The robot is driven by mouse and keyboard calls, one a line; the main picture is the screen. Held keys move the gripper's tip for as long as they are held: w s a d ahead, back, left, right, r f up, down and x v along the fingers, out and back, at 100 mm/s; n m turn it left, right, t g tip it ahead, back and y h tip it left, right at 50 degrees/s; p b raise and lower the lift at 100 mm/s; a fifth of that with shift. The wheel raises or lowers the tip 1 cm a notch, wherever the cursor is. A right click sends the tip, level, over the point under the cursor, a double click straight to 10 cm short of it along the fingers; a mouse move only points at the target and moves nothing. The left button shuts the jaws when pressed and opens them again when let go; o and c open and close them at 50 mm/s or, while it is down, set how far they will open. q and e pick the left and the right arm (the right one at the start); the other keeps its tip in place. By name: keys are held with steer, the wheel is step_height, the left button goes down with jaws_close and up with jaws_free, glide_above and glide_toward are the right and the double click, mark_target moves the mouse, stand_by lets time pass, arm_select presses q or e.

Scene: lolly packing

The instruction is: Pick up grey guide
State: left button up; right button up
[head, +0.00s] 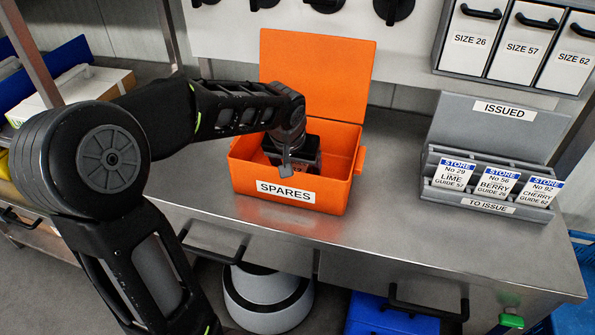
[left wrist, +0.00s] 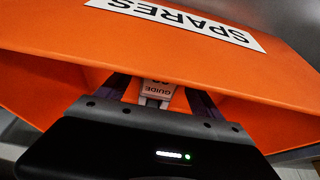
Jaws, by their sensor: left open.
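The orange box labelled SPARES (head: 242,186) stands on the steel bench with its lid up. My left gripper (head: 290,165) reaches down into it from above. In the left wrist view my left gripper (left wrist: 162,98) is open, one dark finger on each side of a pale grey guide (left wrist: 158,88) with a label reading GUIDE. The guide lies between the fingers inside the box; I cannot tell whether they touch it. Its size number is not readable. In the head view the guide is hidden behind my gripper and the box wall. My right gripper is not in view.
A grey rack marked ISSUED and TO ISSUE (head: 478,203) stands at the right with store cards for Lime, Berry and Cherry. Drawers marked SIZE 26, 57 and 62 (head: 513,62) hang above. The steel bench top (head: 385,190) between box and rack is clear.

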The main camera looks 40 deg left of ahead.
mark_target(297, 169)
arm_select(q)
steer(key=shift+c, duration=0.2)
jaws_close()
stand_by(0.6)
steer(key=shift+r, duration=0.1)
step_height(297, 169, up, 18)
steer(key=shift+p, duration=0.45)
stand_by(0.7)
